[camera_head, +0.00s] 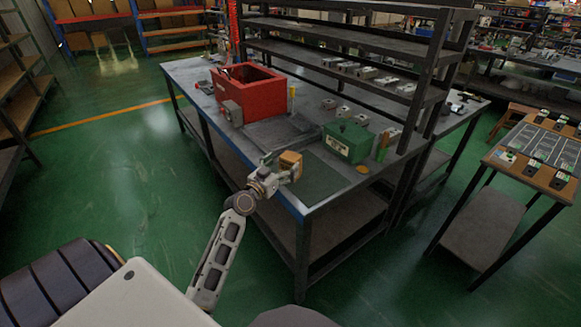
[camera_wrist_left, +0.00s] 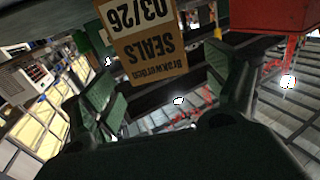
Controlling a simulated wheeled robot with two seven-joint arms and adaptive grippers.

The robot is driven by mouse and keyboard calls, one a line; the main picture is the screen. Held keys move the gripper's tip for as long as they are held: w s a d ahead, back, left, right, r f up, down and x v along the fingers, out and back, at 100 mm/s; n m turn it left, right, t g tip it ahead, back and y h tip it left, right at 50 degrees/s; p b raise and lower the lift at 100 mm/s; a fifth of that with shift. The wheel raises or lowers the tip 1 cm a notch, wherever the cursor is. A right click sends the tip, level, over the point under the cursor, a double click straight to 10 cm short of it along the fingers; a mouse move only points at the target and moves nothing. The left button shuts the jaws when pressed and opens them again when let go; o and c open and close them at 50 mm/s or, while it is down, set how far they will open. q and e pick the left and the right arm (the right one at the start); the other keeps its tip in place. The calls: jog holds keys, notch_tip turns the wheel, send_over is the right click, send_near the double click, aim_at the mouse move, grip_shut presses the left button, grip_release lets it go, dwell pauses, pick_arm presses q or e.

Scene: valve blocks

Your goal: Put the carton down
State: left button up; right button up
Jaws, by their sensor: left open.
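The carton (camera_head: 291,160) is a small orange-brown box at the near edge of the workbench, by the dark green mat. In the left wrist view the carton (camera_wrist_left: 150,42) shows its labelled face, with "SEALS" and "03/26" upside down. My left gripper (camera_head: 281,167) is at the carton, its fingers one to each side. In the left wrist view the left gripper (camera_wrist_left: 165,80) is open, with visible room beside the carton. The carton's contact with the bench is hard to make out. My right gripper is not in view.
The green mat (camera_head: 322,184) has bare room right of the carton. A green case (camera_head: 347,141) stands behind it, and a red bin (camera_head: 262,97) stands farther left. Small metal blocks (camera_head: 344,111) lie behind. A shelf post (camera_head: 432,75) rises at the right.

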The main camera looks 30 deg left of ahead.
aim_at(286, 162)
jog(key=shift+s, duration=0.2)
pick_arm(q)
jog(key=shift+w, duration=0.15)
jog(key=shift+w+d+f, duration=0.15)
jog(key=shift+w, duration=2.3)
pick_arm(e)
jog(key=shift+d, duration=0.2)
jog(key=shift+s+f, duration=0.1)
pick_arm(q)
jog(key=shift+c, duration=0.7)
jog(key=c, duration=1.3)
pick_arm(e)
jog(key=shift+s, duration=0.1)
